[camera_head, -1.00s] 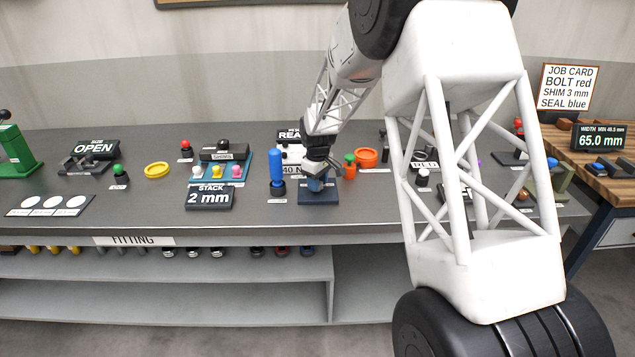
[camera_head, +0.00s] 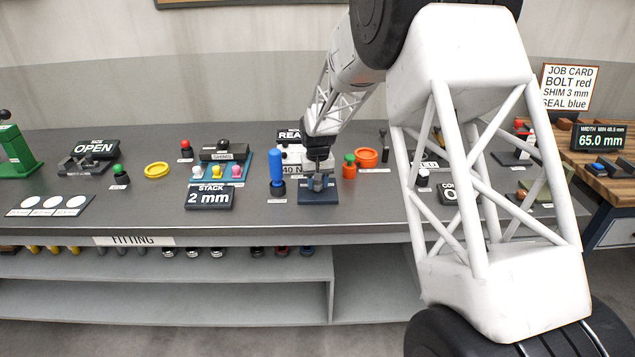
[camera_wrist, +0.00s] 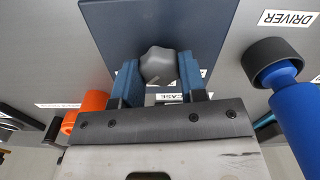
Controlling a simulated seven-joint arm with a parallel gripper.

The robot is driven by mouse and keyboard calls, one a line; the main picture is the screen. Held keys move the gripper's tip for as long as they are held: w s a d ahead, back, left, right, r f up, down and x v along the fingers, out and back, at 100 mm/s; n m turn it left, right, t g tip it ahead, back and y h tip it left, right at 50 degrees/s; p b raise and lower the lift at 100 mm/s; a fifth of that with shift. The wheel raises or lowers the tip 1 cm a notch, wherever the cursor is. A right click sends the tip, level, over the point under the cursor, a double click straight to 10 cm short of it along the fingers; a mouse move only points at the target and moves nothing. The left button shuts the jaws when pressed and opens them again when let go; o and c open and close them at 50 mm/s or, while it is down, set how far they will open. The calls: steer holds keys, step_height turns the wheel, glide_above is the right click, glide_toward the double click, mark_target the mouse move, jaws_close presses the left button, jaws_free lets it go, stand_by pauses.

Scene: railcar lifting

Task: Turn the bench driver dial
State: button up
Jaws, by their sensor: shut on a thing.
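The grey lobed dial (camera_wrist: 158,64) stands on a dark blue plate (camera_wrist: 215,22) in the wrist view. My gripper (camera_wrist: 159,74) has its blue fingers on both sides of the dial and is shut on it. In the head view my gripper (camera_head: 318,182) points down over the same plate (camera_head: 318,199) near the bench's front, and the fingers and wrist mostly hide the dial there. A blue-handled driver (camera_head: 276,168) stands upright just left of the plate. Its handle also shows at the right of the wrist view (camera_wrist: 300,115), near a DRIVER label (camera_wrist: 286,18).
An orange-and-green item (camera_head: 349,168) and an orange ring (camera_head: 366,157) are close on the right. The STACK 2 mm display (camera_head: 209,197) is to the left. The READ sign (camera_head: 289,135) stands behind.

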mark_target(318, 183)
steer(key=shift+m, duration=0.5)
steer(key=o, duration=0.9)
steer(key=shift+r, duration=3.9)
